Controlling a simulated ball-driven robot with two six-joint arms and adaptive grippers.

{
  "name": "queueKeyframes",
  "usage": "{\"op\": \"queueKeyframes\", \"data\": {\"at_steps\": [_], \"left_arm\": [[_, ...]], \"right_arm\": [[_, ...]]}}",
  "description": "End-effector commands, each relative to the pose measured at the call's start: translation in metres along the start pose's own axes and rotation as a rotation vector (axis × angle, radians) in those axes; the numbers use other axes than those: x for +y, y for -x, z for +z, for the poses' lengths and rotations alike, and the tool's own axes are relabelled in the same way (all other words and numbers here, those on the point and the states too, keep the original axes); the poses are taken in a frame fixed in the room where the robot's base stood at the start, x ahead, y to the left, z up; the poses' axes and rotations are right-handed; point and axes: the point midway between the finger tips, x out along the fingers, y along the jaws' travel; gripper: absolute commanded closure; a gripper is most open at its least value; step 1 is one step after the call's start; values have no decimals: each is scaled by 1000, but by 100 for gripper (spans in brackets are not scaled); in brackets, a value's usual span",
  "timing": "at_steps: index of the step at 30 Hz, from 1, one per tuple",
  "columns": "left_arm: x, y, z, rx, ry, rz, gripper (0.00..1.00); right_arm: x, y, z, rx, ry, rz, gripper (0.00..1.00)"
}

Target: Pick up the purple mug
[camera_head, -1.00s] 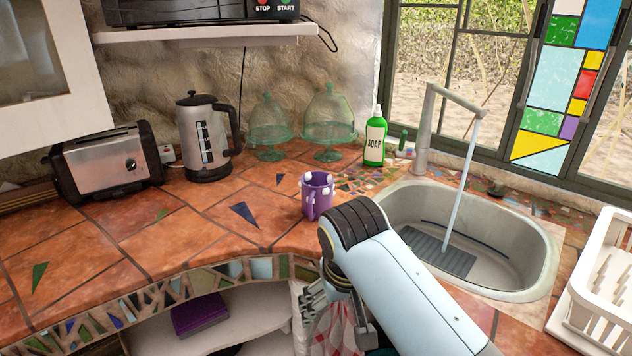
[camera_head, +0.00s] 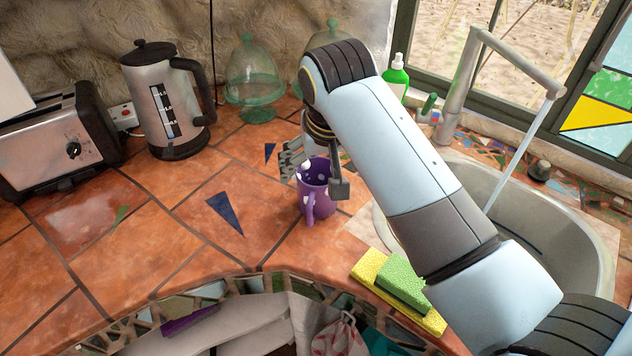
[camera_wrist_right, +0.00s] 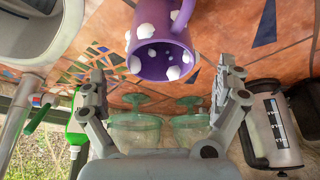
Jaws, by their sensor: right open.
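The purple mug (camera_head: 316,190) with white spots stands on the tiled counter in the head view, its handle toward the front edge. My right gripper (camera_head: 316,172) is just behind and above the mug, pointing down, and partly overlaps its rim. In the right wrist view the mug (camera_wrist_right: 160,45) shows at the top, its opening toward the camera. The open fingers of my right gripper (camera_wrist_right: 165,95) are spread apart there, with nothing held between them. The mug sits beyond the fingertips, and I cannot tell whether anything touches it. My left gripper is not in view.
A kettle (camera_head: 165,100) and toaster (camera_head: 60,145) stand at the left. A green glass stand (camera_head: 252,85) and soap bottle (camera_head: 396,78) are behind. Sponges (camera_head: 400,285) lie on the counter front, beside the sink (camera_head: 560,220). Tiles left of the mug are clear.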

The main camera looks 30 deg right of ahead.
Motion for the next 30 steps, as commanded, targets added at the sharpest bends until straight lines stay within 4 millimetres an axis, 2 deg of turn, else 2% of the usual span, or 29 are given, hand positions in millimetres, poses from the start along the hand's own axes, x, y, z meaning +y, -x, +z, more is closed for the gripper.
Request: {"op": "queueKeyframes", "data": {"at_steps": [3, 6, 10, 17, 26, 30], "left_arm": [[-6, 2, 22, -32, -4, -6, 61], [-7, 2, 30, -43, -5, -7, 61], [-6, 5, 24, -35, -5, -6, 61], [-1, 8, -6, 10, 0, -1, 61], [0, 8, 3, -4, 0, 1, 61], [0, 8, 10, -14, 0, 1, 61]], "right_arm": [[0, -19, 0, -1, 0, 2, 0], [0, -27, 0, 0, 0, 1, 0], [0, -39, 1, -2, 1, 2, 0], [-1, -73, 2, 0, 1, 1, 0], [-1, -80, 3, 2, -1, 0, 0], [-1, -80, 3, 1, -1, 0, 17]]}}
